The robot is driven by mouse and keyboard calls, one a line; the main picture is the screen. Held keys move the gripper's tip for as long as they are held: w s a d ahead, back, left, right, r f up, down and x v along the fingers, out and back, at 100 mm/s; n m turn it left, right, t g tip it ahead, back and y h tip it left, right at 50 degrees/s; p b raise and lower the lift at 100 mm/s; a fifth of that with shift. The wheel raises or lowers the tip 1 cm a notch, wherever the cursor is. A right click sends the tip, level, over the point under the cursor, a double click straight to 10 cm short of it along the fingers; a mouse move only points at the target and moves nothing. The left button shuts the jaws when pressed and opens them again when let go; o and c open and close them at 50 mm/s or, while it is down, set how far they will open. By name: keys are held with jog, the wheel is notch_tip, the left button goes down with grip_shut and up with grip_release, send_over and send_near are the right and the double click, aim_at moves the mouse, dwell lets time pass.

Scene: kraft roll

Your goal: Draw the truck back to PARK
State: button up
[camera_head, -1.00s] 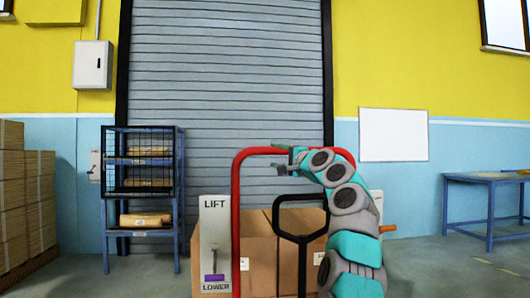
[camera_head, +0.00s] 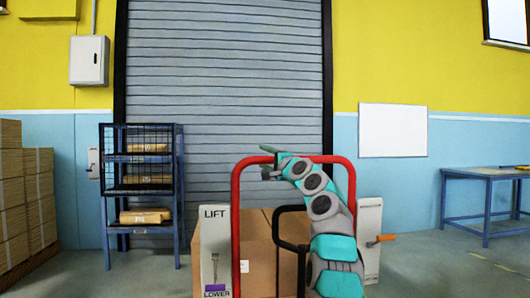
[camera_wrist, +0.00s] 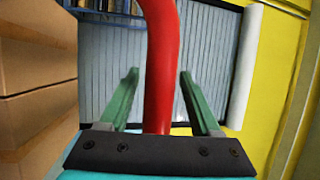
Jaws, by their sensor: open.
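The truck has a red hoop handle (camera_head: 236,225), a white LIFT/LOWER panel (camera_head: 215,235) with a purple-ended lever low near LOWER, and a black loop handle (camera_head: 275,232) in front of its cardboard boxes (camera_head: 256,250). My gripper (camera_head: 266,162) is open at the hoop's top bar. In the wrist view, a red bar of the hoop (camera_wrist: 160,60) runs between the two green fingers of my gripper (camera_wrist: 158,73), with gaps on both sides. My arm hides part of the black loop and boxes. No PARK marking can be read.
A grey shutter (camera_head: 225,80) stands behind. A blue rack (camera_head: 107,215) with parcels and stacked cartons (camera_head: 38,200) are at left. A white unit with an orange crank (camera_head: 370,245) is beside the hoop. A blue table (camera_head: 487,172) stands at right, with open floor before it.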

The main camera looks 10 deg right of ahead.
jog(key=shift+w, duration=0.2)
grip_shut()
dwell(0.5)
jog(key=shift+f, duration=0.1)
dwell(0.8)
